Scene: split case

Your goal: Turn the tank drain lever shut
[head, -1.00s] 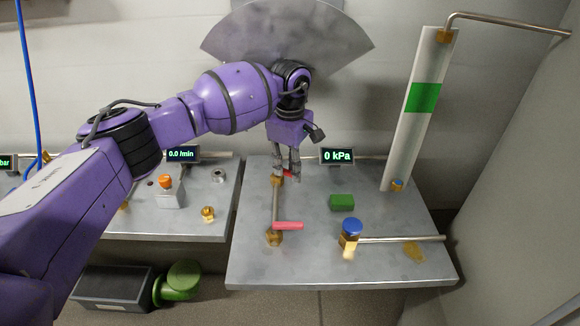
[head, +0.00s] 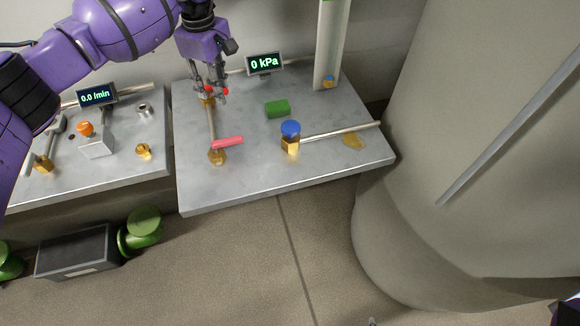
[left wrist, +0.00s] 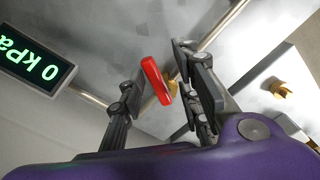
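My left gripper (head: 211,92) points down over the back left of the right-hand bench, at a brass valve (left wrist: 172,91) with a red lever handle (left wrist: 156,80). In the left wrist view the fingers (left wrist: 158,88) are apart, one on each side of the red handle, with narrow gaps. In the head view the fingers mostly hide this handle. A second lever with a pinkish-red handle (head: 228,142) sits on a brass valve (head: 217,157) nearer the front edge, joined by a pipe. No label shows which is the tank drain. My right gripper is not clearly visible.
A display (head: 265,64) reads 0 kPa. A green block (head: 277,108), a blue-knobbed valve (head: 291,130) and a pipe (head: 342,131) occupy the bench's right part. A tall white column (head: 330,45) stands behind. A large grey cylinder (head: 410,200) stands at right.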

